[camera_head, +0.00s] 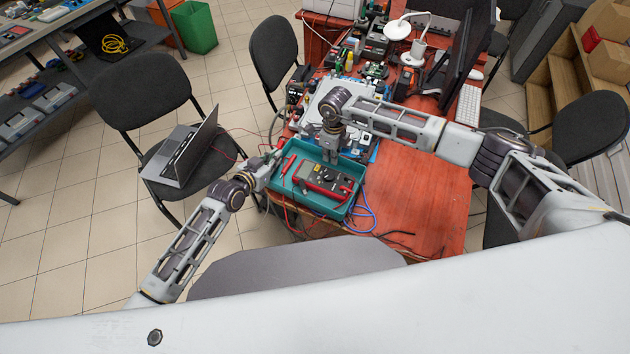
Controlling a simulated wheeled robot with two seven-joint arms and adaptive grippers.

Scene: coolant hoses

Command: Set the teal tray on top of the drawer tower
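The teal tray (303,202) sits at the near left part of the red desk. It holds a multimeter (325,181) with red trim and some red tool or probe pieces. My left gripper (268,170) is at the tray's left end, at or very near its rim. My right gripper (332,154) points down at the tray's far side. The fingertips are too small and partly hidden, so I cannot tell whether either gripper grips the rim. I cannot clearly pick out a drawer tower in this view.
The red desk (420,200) is clear right of the tray. Blue, red and black cables (365,212) hang around the tray. Electronics crowd the desk behind it, with a monitor (465,55) at right. A chair with a laptop (182,155) stands left; another chair (275,50) stands behind.

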